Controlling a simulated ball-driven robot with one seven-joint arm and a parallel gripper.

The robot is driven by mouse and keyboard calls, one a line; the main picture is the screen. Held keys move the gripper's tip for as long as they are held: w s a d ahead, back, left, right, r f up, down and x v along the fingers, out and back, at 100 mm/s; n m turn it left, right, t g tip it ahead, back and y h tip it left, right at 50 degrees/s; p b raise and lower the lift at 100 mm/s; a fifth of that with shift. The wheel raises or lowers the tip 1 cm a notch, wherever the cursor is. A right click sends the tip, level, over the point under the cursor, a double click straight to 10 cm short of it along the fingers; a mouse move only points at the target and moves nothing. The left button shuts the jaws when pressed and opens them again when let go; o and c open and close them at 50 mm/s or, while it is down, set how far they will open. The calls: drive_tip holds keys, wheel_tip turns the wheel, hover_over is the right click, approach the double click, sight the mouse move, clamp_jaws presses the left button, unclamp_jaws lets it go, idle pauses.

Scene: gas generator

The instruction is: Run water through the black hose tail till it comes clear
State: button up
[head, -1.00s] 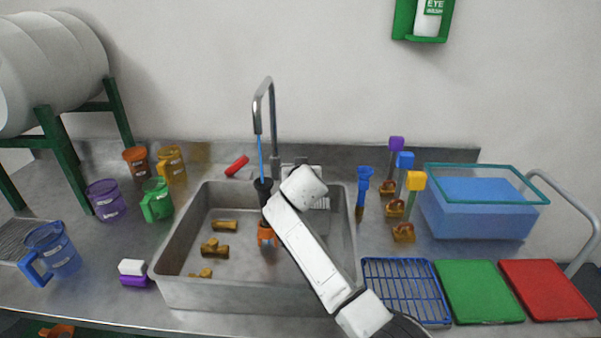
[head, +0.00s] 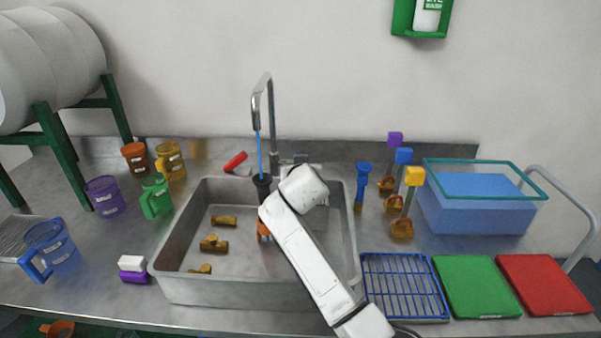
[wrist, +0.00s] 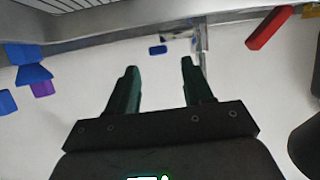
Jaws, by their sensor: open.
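A black, funnel-topped piece (head: 262,183), which looks like the black hose tail, stands upright under the tap (head: 272,115). A blue water stream (head: 259,152) runs down from the spout into its top. An orange part (head: 263,229) shows below it, partly hidden by my arm; I cannot tell whether they are joined. How clear the water leaving it is cannot be seen. My gripper (wrist: 158,68) is open and empty in the wrist view, its dark green fingers apart, with pale wall behind them. In the head view my gripper is hidden behind my white arm.
Brass fittings (head: 214,244) lie in the steel sink (head: 165,268). A red cylinder (head: 235,161) lies behind it. Coloured jugs (head: 104,196) stand left. A blue funnel-topped piece (head: 363,182), several colour-topped brass valves (head: 403,226), a blue tub (head: 480,208) and a blue rack (head: 403,287) are right.

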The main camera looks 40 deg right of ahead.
drive_tip(key=v, duration=0.6)
drive_tip(key=shift+s+a, duration=0.15)
drive_tip(key=shift+s, duration=0.2)
drive_tip(key=shift+r, duration=0.1)
drive_tip(key=shift+c, duration=0.2)
